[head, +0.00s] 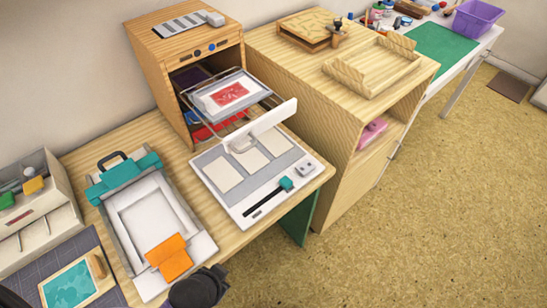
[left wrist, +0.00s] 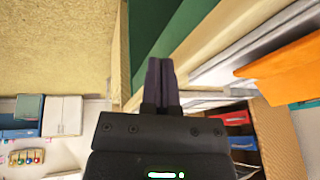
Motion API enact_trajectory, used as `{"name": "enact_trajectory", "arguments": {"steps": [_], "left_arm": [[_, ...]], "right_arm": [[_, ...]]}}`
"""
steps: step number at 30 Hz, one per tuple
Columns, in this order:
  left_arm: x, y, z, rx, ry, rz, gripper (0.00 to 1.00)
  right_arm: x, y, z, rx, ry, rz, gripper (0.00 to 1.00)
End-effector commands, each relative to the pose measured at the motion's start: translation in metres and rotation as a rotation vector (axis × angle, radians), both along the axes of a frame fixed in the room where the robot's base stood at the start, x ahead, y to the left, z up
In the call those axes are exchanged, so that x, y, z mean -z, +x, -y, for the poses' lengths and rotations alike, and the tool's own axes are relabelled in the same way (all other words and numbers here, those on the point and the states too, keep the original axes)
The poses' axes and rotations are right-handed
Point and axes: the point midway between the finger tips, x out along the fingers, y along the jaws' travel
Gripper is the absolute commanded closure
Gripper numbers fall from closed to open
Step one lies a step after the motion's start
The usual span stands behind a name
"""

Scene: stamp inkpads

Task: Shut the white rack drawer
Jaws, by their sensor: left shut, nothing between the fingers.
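The wooden rack (head: 185,47) stands at the back of the bench. Its white drawer (head: 265,125) is pulled out toward the front right, with a white front panel and a handle. A sheet with a red print (head: 228,94) lies on a tray at the drawer's level, behind the panel. My left gripper (left wrist: 162,82) is shut and empty in the left wrist view. A dark part of it (head: 200,287) shows at the bottom edge of the head view, well in front of the drawer and apart from it. My right gripper is not in view.
A white board (head: 215,155) with cards lies below the drawer. A teal and white press (head: 120,172) with an orange flap (head: 169,257) is to the left. A wooden cabinet (head: 310,90) stands right of the rack. The floor at right is clear.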

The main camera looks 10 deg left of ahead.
Motion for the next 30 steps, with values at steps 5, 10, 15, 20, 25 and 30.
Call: {"name": "enact_trajectory", "arguments": {"steps": [5, 10, 15, 20, 25, 30], "left_arm": [[-0.058, 0.057, -0.014, 0.398, 0.239, 0.430, 1.00], [-0.120, 0.085, -0.006, 0.804, 0.572, 0.866, 1.00], [-0.173, 0.082, 0.012, 1.074, 0.881, 1.219, 1.00], [-0.185, 0.084, 0.021, 1.128, 0.963, 1.314, 1.00], [-0.186, 0.113, 0.035, 1.125, 0.963, 1.314, 1.00], [-0.188, 0.147, 0.052, 1.123, 0.959, 1.312, 1.00]], "right_arm": [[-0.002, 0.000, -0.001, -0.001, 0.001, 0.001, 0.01], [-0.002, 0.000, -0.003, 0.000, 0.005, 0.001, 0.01], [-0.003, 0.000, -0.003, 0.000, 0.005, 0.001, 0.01], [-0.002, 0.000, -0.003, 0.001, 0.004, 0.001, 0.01], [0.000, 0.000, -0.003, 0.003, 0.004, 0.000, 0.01], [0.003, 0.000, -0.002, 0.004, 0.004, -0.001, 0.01]]}}
